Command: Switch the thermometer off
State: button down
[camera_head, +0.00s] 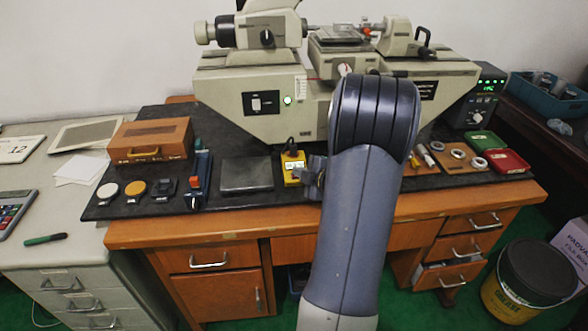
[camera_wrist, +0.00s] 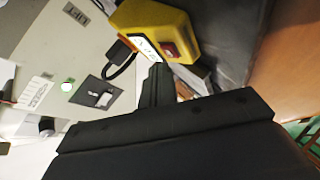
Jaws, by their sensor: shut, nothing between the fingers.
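The thermometer is a small yellow box (camera_head: 294,170) with a pale display and a black plug-like lead on top. It stands on the dark slab, in front of the big machine. In the wrist view the yellow body (camera_wrist: 150,18) is at the top centre, with a red rocker switch (camera_wrist: 171,50) beside the display. My gripper (camera_head: 313,170) is just right of the thermometer in the head view. In the wrist view my gripper (camera_wrist: 158,70) is shut and empty, its tips close to the switch side. I cannot tell whether they touch. The display digits are too small to read.
The beige measuring machine (camera_head: 240,85) stands behind, with its own switch panel and a lit green lamp. A grey plate (camera_head: 246,174) lies left of the thermometer, and a blue tool (camera_head: 200,178) beyond it. Rings on a wooden board (camera_head: 456,154) lie to the right of my arm.

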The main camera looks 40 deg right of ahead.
jog(key=shift+f, duration=0.15)
jog(key=shift+w+d+f+b, duration=0.1)
jog(key=shift+w+f+b, duration=0.1)
jog(key=shift+f+b, duration=0.1)
jog(key=shift+f, duration=0.1)
dwell(0.5)
jog(key=shift+s+r+p, duration=0.2)
jog(key=shift+r+p, duration=0.1)
jog(key=shift+r, duration=0.25)
notch_tip(320, 180, up, 5)
jog(key=s+a+p, duration=0.1)
jog(key=s+p, duration=0.1)
jog(key=p, duration=0.2)
jog(key=shift+s+a+r, duration=0.15)
jog(key=shift+a+r, duration=0.05)
jog(key=shift+a, duration=0.1)
